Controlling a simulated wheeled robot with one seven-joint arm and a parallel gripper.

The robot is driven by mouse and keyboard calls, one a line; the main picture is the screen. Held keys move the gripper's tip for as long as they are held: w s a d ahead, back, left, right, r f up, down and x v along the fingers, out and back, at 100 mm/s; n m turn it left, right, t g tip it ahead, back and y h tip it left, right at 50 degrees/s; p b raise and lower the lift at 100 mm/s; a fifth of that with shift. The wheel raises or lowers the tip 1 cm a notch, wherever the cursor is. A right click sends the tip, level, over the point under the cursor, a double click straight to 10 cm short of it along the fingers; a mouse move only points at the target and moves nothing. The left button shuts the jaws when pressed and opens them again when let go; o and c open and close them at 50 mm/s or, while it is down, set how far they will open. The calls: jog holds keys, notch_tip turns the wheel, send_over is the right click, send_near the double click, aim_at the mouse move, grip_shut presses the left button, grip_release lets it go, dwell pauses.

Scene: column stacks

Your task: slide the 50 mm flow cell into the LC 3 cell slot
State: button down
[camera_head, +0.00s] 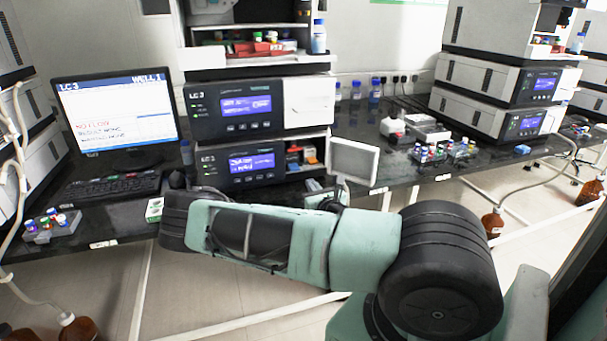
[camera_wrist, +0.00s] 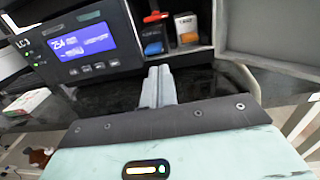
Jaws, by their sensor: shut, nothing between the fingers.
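The LC 3 stack stands on the bench, and its lower module (camera_head: 240,163) has a lit blue display. Its compartment is open on the right, with the grey door (camera_head: 352,160) swung out. Inside, the wrist view shows a blue cartridge (camera_wrist: 153,40) with a red part above it, and a pale-labelled cartridge (camera_wrist: 186,24) with orange at its foot. I cannot read which is the 50 mm flow cell, and the slot itself is not clearly visible. My gripper (camera_wrist: 158,72) is shut and empty, just in front of and below the compartment opening. My arm partly hides it in the head view.
The monitor (camera_head: 115,108) and keyboard (camera_head: 110,187) stand left of the stack. The open door (camera_wrist: 270,35) is close on the gripper's right. Vial racks (camera_head: 445,152) stand on the bench to the right. A small green-and-white box (camera_head: 154,209) lies near the front edge.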

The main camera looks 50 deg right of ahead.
jog(key=p, duration=0.1)
send_near(291, 161)
jog(key=shift+w+d+f, duration=0.25)
jog(key=shift+w+d, duration=0.05)
jog(key=shift+d, duration=0.3)
jog(key=shift+w+d+f, duration=0.2)
jog(key=shift+w+d, duration=0.05)
jog(key=shift+d, duration=0.4)
jog(key=shift+w, duration=0.1)
jog(key=shift+d+f, duration=0.1)
jog(key=b+x, duration=0.1)
jog(key=x, duration=0.2)
